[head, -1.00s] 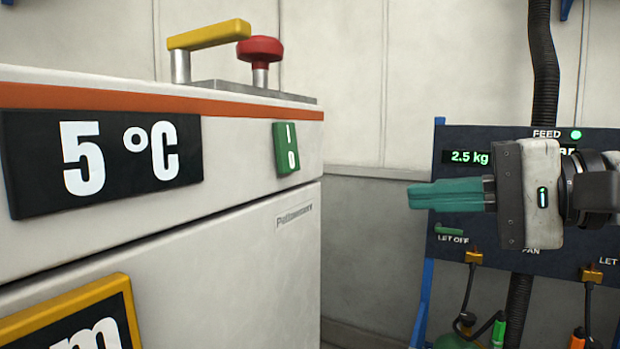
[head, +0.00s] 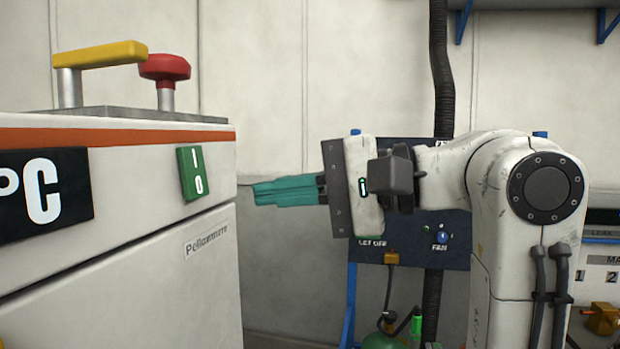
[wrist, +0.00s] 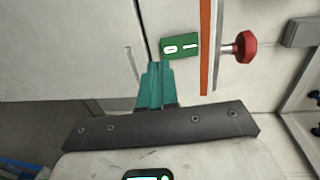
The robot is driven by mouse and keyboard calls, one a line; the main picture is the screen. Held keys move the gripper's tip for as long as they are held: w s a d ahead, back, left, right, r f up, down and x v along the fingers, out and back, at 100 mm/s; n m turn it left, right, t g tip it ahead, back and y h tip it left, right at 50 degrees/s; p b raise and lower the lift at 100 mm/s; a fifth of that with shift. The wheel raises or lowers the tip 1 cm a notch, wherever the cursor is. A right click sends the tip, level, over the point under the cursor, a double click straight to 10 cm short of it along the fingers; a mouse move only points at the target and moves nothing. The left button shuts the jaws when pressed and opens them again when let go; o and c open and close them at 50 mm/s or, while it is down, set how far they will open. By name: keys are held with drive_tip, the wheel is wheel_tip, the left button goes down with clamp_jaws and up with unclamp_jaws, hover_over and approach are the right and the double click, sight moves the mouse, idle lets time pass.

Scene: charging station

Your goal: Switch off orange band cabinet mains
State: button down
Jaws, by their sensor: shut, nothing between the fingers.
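The white cabinet (head: 120,265) with an orange band (head: 110,138) fills the left of the head view. A green rocker switch (head: 193,173) marked I above O sits on its front face below the band, near the right edge. The switch also shows in the wrist view (wrist: 180,46), just beyond the fingertips. My gripper (head: 256,193) has teal fingers shut together with nothing between them. In the head view its tips are right of the cabinet edge, slightly lower than the switch, and appear apart from it. I cannot tell which side of the rocker is pressed.
A red mushroom knob (head: 165,68) and a yellow-topped handle (head: 100,55) stand on the cabinet top. A dark blue panel (head: 455,240) with a fan knob hangs behind my arm. Bare wall (head: 290,80) lies between cabinet and arm.

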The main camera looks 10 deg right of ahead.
sight(194, 172)
drive_tip(key=p+x, duration=0.1)
drive_tip(key=x, duration=0.7)
drive_tip(key=shift+p, duration=0.4)
drive_tip(key=shift+a+f+y+b, duration=0.3)
drive_tip(key=shift+f+y, duration=0.1)
drive_tip(key=shift+w+r, duration=0.1)
drive_tip(key=shift+r, duration=0.15)
